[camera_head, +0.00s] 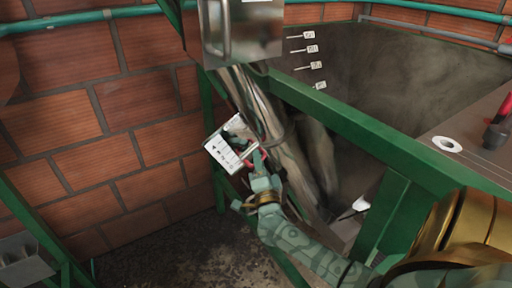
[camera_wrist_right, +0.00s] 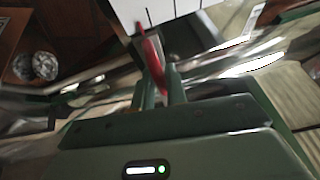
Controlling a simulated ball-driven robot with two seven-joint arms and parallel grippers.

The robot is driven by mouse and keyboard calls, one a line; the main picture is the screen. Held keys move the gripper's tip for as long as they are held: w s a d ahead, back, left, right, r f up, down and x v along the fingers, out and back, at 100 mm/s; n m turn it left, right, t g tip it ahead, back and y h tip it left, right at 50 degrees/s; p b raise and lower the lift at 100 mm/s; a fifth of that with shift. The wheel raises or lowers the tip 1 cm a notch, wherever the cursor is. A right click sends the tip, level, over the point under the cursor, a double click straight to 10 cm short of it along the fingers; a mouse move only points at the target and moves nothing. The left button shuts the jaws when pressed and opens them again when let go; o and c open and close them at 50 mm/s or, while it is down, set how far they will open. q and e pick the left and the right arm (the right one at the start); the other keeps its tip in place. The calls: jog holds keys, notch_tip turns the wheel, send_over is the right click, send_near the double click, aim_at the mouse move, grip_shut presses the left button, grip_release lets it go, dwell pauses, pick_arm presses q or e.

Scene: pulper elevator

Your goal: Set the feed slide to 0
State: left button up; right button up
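The feed slide's white scale plate (camera_head: 222,152) has dark marks and is tilted, on the slanting metal pipe. A red handle (camera_head: 249,161) sticks out at its lower right. The numbers on the plate are too small to read. My right gripper (camera_head: 257,163) is at this handle. In the right wrist view, the red handle (camera_wrist_right: 152,60) runs down between the two close fingers of the right gripper (camera_wrist_right: 163,85), which look shut on it. The white plate (camera_wrist_right: 160,8) shows at the top edge there. My left gripper is not in view.
A green frame beam (camera_head: 350,125) runs just right of the pipe (camera_head: 268,110). Behind it is a grey tank (camera_head: 400,80) with several level tags. A brick wall (camera_head: 80,120) stands left. Another red lever (camera_head: 497,130) is at the right edge.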

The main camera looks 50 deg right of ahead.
jog(key=shift+f, duration=0.25)
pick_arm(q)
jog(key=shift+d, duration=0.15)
pick_arm(e)
jog(key=shift+r, duration=0.1)
